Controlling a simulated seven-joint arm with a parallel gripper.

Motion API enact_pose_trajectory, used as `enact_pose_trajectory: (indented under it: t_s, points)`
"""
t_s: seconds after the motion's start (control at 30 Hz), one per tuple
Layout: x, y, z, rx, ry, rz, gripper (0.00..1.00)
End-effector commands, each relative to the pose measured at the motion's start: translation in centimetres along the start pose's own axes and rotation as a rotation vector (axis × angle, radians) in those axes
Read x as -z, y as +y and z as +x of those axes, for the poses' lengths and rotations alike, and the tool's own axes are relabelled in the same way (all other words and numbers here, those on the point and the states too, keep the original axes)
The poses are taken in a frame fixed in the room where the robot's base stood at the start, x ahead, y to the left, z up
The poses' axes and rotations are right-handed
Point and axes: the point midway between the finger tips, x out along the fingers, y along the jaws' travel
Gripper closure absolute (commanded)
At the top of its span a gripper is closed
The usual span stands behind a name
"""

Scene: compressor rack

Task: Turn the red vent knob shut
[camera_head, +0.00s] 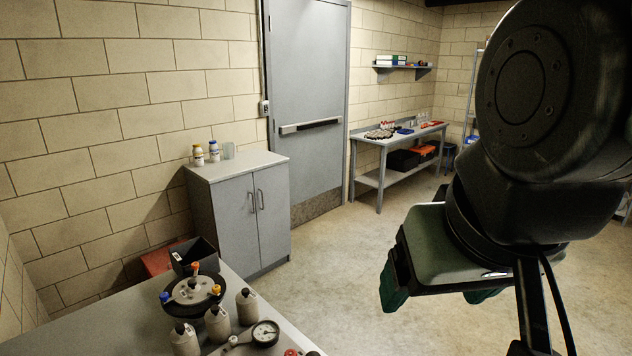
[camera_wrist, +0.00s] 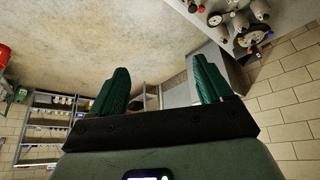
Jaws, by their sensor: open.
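The red vent knob (camera_head: 291,352) shows at the bottom edge of the head view, partly cut off, on the bench at lower left. It is beside a round pressure gauge (camera_head: 265,333). How far the knob is turned cannot be told. My gripper (camera_head: 437,292) hangs over open floor to the right of the bench, well apart from the knob. In the wrist view my gripper's green fingers (camera_wrist: 160,68) are spread wide with nothing between them. The gauge (camera_wrist: 214,19) also shows there, at the top right.
Grey bottles (camera_head: 217,324) and a round unit with blue, orange and yellow knobs (camera_head: 193,291) crowd the bench near the gauge. A black bin (camera_head: 192,256) stands behind them. A grey cabinet (camera_head: 240,215) is beyond. The floor between bench and gripper is clear.

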Motion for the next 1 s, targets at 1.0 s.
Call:
enact_pose_trajectory:
  t_s: [1.0]
  points:
    - [10.1,-19.3,33.8,0.08,-0.574,-1.576,0.43]
